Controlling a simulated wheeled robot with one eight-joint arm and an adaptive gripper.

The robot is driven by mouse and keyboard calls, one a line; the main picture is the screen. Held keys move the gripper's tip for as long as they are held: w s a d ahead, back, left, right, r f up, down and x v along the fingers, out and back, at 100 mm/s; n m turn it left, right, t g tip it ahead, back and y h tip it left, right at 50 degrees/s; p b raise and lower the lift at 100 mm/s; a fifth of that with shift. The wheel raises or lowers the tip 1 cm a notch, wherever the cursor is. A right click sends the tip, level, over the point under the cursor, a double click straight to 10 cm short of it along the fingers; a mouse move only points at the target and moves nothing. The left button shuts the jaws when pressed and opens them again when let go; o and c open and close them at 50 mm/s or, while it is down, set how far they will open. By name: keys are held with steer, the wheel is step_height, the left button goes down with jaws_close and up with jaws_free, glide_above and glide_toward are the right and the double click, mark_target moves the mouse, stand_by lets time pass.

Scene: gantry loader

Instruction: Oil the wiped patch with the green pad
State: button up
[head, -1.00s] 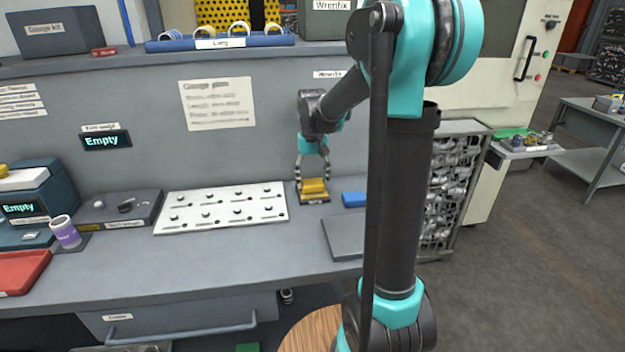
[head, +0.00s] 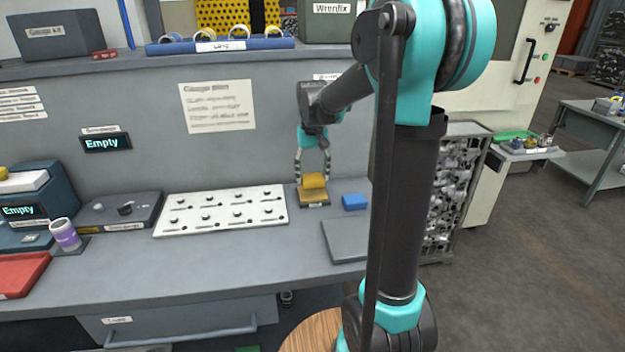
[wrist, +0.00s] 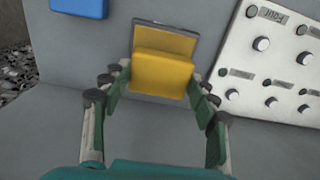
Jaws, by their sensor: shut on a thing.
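My gripper (head: 313,178) is shut on a yellow block-shaped pad (wrist: 162,75), with a finger on each side in the wrist view. The pad is just above a small yellow-topped holder (head: 313,197) with a dark edge and a label; the holder shows behind the pad in the wrist view (wrist: 166,38). A blue pad (head: 355,202) lies to the right, also in the wrist view (wrist: 79,8). A small green piece (head: 247,347) shows at the bottom edge of the head view; I cannot tell what it is. I cannot make out a wiped patch.
A white panel with several knobs (head: 166,228) lies left of the holder. A flat grey plate (head: 345,243) lies in front of the blue pad, partly behind my arm. A purple-labelled cup (head: 65,236) and red tray (head: 22,272) are at far left. The bench front is clear.

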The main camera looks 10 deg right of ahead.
mark_target(313, 176)
steer(key=shift+r, duration=2)
